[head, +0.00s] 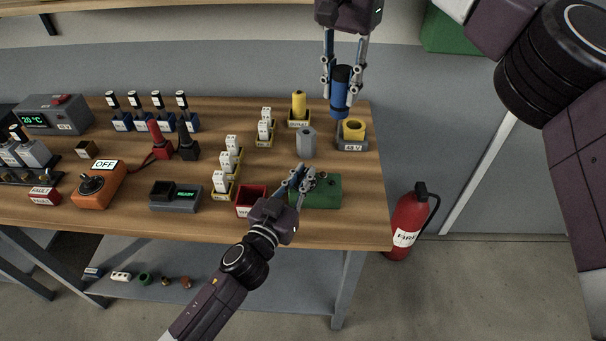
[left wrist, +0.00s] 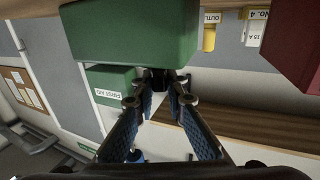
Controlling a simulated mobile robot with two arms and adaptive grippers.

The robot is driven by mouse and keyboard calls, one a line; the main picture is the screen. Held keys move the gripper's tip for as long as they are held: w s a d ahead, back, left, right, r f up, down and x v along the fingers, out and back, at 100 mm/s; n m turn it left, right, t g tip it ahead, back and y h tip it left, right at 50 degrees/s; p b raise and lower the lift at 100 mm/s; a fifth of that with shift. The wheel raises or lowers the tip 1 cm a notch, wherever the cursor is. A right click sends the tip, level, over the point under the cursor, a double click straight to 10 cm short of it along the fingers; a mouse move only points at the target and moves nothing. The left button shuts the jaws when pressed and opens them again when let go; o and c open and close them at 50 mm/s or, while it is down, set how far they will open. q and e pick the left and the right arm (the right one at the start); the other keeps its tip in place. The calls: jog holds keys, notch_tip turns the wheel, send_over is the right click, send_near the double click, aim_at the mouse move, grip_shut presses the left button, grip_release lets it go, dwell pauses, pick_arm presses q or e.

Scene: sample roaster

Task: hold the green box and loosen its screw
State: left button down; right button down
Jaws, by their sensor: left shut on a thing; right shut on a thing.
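The green box (head: 329,192) sits near the table's front right edge; it shows large at the top of the left wrist view (left wrist: 130,32). My left gripper (head: 305,178) reaches it from the front left and is shut on it; in the left wrist view the fingertips meet at a dark part against the box. My right gripper (head: 342,88) is shut on a blue tool with a black upper part (head: 339,103), held upright above the table's back right, behind the green box. I cannot make out the screw clearly; the left fingers cover part of the box's top.
A grey cylinder (head: 306,142) and a grey holder with a yellow ring (head: 353,132) stand behind the green box. A red bin (head: 250,198) is left of it. A yellow bottle (head: 299,105) stands farther back. A fire extinguisher (head: 408,225) stands right of the table.

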aim_at(338, 110)
dwell(0.4)
notch_tip(338, 110, down, 3)
jog(key=m, duration=0.4)
jog(key=shift+f+m, duration=0.15)
jog(key=shift+m, duration=0.15)
jog(key=shift+f+m, duration=0.9)
jog(key=shift+m, duration=0.5)
jog(key=shift+f, duration=0.1)
jog(key=shift+f, duration=2.3)
